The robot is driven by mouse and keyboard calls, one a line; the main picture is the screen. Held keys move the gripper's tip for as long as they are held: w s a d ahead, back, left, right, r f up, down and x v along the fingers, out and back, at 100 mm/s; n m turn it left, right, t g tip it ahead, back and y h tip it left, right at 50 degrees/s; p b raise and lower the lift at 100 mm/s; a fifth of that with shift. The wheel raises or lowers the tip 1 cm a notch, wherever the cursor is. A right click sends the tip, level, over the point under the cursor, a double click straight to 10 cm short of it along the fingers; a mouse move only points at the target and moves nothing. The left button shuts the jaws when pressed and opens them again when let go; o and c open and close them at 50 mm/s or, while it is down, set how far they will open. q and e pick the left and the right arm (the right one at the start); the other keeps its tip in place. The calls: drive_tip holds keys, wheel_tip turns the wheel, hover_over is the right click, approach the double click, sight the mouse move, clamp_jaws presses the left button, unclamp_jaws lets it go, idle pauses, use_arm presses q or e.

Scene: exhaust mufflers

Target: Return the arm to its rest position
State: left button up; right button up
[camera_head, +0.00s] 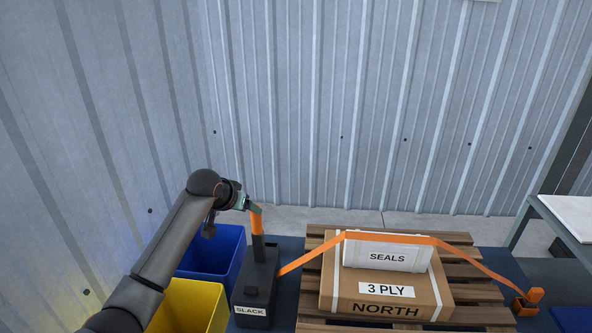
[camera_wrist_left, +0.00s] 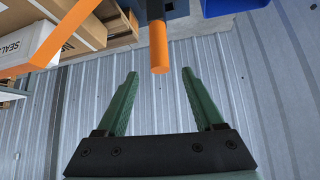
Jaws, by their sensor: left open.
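My left arm (camera_head: 175,235) reaches in from the lower left in the head view. Its gripper (camera_head: 248,204) is at the top of an upright orange handle (camera_head: 257,221) on a dark box labelled SLACK (camera_head: 257,285). In the left wrist view my left gripper (camera_wrist_left: 160,75) has its two green fingers spread wide. The end of the orange handle (camera_wrist_left: 159,50) shows near the gap between the fingertips, with clear space on both sides. Nothing is clamped. My right gripper is in neither view.
An orange strap (camera_head: 388,239) runs from the dark box over a white SEALS box (camera_head: 388,256) and a NORTH carton (camera_head: 440,295) on a wooden pallet (camera_head: 478,290). Blue (camera_head: 205,263) and yellow (camera_head: 190,306) bins stand beside the arm. A corrugated wall (camera_head: 300,110) rises behind.

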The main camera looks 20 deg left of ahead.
use_arm(q)
drive_tip(key=shift+f, duration=0.1)
drive_tip(key=s+d+f+m, duration=0.1)
drive_tip(key=s+d+f, duration=0.35)
drive_tip(key=f, duration=0.25)
drive_tip(key=s+d+f+h, duration=0.1)
drive_tip(key=s+d+f, duration=0.2)
drive_tip(key=s+f, duration=0.3)
drive_tip(key=s+d+f+m, duration=0.1)
drive_tip(key=s+d+f, duration=0.2)
drive_tip(key=s+f, duration=0.3)
drive_tip(key=s+d+f, duration=0.2)
drive_tip(key=s+d, duration=0.1)
drive_tip(key=s, duration=0.6)
drive_tip(key=s+d+f+t+h, duration=0.1)
drive_tip(key=s+d+f, duration=0.2)
drive_tip(key=s, duration=0.6)
drive_tip(key=shift+s+d+f+h, duration=0.2)
drive_tip(key=shift+s+d+h, duration=0.1)
drive_tip(key=shift+d, duration=0.5)
drive_tip(key=shift+w, duration=0.15)
